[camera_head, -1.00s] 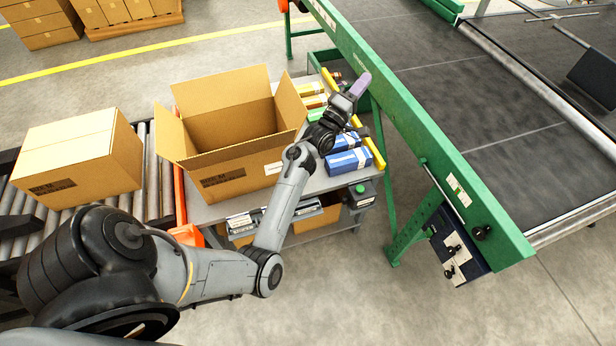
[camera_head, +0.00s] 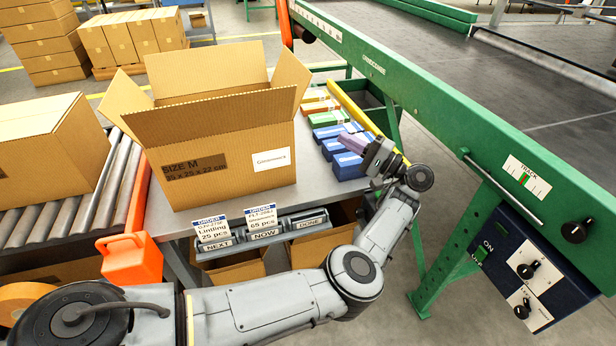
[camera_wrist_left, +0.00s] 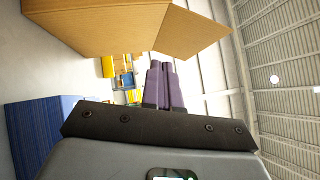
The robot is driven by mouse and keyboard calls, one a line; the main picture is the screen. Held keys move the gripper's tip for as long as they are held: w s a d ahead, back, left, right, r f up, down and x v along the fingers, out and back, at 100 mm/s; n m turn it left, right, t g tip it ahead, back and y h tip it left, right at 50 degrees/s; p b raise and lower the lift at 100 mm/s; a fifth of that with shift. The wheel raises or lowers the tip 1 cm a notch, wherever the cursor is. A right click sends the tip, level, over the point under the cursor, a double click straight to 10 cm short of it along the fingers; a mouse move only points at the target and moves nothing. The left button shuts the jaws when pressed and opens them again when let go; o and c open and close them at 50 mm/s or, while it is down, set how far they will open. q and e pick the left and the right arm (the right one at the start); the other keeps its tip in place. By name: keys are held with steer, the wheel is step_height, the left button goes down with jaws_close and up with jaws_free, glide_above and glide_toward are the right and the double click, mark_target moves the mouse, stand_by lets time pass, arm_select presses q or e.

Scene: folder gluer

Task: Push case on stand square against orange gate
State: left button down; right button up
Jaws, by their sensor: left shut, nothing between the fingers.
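The case is an open cardboard box (camera_head: 225,150) with raised flaps, marked "SIZE M". It stands upright on the grey stand (camera_head: 270,207). The orange gate (camera_head: 137,205) runs along the stand's left edge, beside the roller conveyor; I cannot tell whether the case touches it. My left gripper (camera_head: 354,142) is shut and empty, its purple fingers to the right of the case over the blue packs. The left wrist view shows the purple fingers (camera_wrist_left: 165,85) together, with the case (camera_wrist_left: 120,28) beyond them. My right gripper is not in view.
Coloured packs (camera_head: 327,118) line the stand's right side beside a yellow rail (camera_head: 350,108). A green machine frame (camera_head: 450,110) stands to the right. Another carton (camera_head: 50,150) sits on the rollers (camera_head: 85,210) at left. Order cards (camera_head: 235,228) stand at the front.

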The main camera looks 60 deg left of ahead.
arm_select(q)
step_height(320, 180, down, 4)
steer(key=d+n+h+b, duration=0.2)
steer(key=d, duration=0.1)
steer(key=s+a+h+p, duration=0.1)
steer(key=s+a+p, duration=0.7)
steer(key=p, duration=0.3)
steer(key=shift+s+a+n, duration=0.3)
steer(key=shift+a+n, duration=0.1)
steer(key=shift+a, duration=0.1)
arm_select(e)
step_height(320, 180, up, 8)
arm_select(q)
steer(key=shift+f, duration=0.15)
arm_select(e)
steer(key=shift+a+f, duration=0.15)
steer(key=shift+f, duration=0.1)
